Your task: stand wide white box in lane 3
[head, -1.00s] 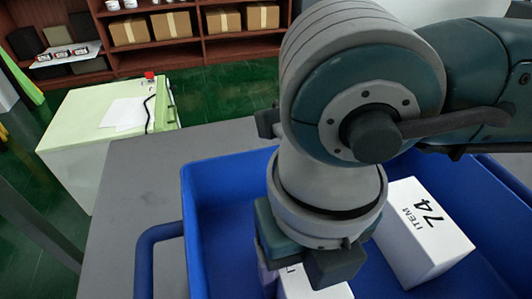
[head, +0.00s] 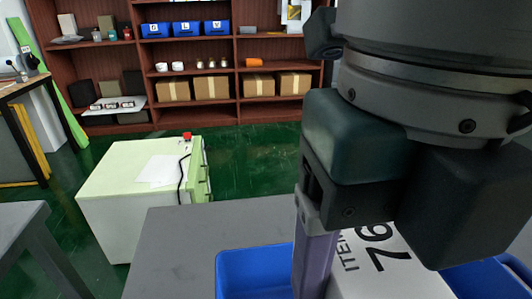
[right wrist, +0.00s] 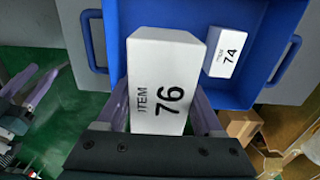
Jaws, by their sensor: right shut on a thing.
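My right gripper (right wrist: 160,110) is shut on a white box marked ITEM 76 (right wrist: 157,62), with a purple finger on each side of it. In the head view the gripper's purple finger shows beside the same box (head: 376,266), which is held up over the blue crate (head: 250,268). Another white box, marked ITEM 74 (right wrist: 226,52), lies in the crate in the right wrist view. No numbered lanes can be made out.
The grey table (head: 190,240) holds the crate. A pale green cabinet (head: 135,180) with a paper and a red button stands beyond it. Brown shelves (head: 235,70) with cartons and blue bins line the back. Green floor (head: 255,160) lies clear between.

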